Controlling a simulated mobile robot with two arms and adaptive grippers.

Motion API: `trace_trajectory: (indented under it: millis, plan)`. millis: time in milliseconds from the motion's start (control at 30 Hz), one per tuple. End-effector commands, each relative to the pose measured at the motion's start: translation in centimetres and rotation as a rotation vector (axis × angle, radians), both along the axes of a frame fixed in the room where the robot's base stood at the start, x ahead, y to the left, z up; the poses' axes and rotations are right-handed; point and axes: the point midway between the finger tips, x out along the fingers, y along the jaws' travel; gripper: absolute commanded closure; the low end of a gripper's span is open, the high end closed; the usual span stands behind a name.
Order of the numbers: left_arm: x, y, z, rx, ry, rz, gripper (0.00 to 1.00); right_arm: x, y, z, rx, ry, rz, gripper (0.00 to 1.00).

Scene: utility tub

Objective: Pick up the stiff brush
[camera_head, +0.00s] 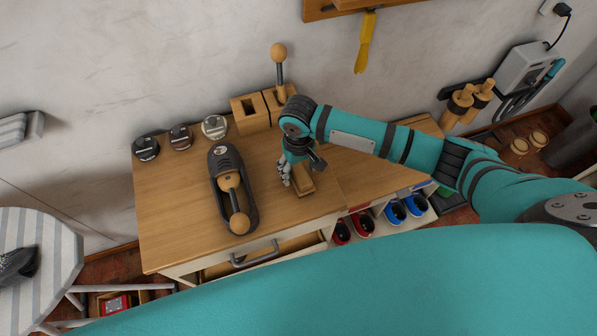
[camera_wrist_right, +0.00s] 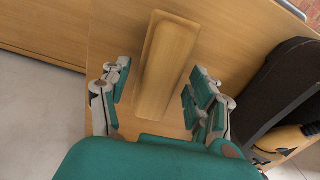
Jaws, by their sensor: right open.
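A plain wooden block, likely the back of the stiff brush (camera_head: 304,184), lies on the wooden bench top near its middle; no bristles show. In the right wrist view the block (camera_wrist_right: 166,62) runs lengthwise between the fingers. My right gripper (camera_head: 284,175) is over it in the head view and partly hides it. In the wrist view my right gripper (camera_wrist_right: 160,80) is open, with a finger on each side of the block and gaps showing. My left gripper is not in view.
A black shoe-shaped holder (camera_head: 214,166) with a wooden ball-ended piece lies left of the block. Several round tins (camera_head: 180,137) and a wooden box (camera_head: 250,113) stand at the back. The bench's front left top (camera_head: 170,215) is clear. Shoes (camera_head: 395,211) sit below.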

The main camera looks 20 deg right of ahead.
Motion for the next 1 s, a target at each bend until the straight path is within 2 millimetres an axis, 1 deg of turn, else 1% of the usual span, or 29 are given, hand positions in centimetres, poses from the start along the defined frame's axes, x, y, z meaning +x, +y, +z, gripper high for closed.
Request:
trace_trajectory:
  millis: [33,67,400,500,833,1000]
  plan:
    - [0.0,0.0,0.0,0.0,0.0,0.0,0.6,0.0,0.0,0.0,0.0,0.0,0.0,0.4]
    - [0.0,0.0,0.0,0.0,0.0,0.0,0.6,0.0,0.0,0.0,0.0,0.0,0.0,0.44]
    - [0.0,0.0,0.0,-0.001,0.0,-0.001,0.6,0.0,0.0,0.0,0.0,0.001,0.0,0.88]
    - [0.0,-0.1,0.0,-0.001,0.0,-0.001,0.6,-0.1,0.0,0.0,0.0,0.002,0.0,1.0]
    - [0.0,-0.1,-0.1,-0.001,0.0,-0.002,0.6,-0.1,0.0,0.2,0.0,0.003,0.0,1.0]
    - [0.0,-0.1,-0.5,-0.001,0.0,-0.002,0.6,0.0,0.0,1.6,0.002,-0.001,-0.001,1.0]
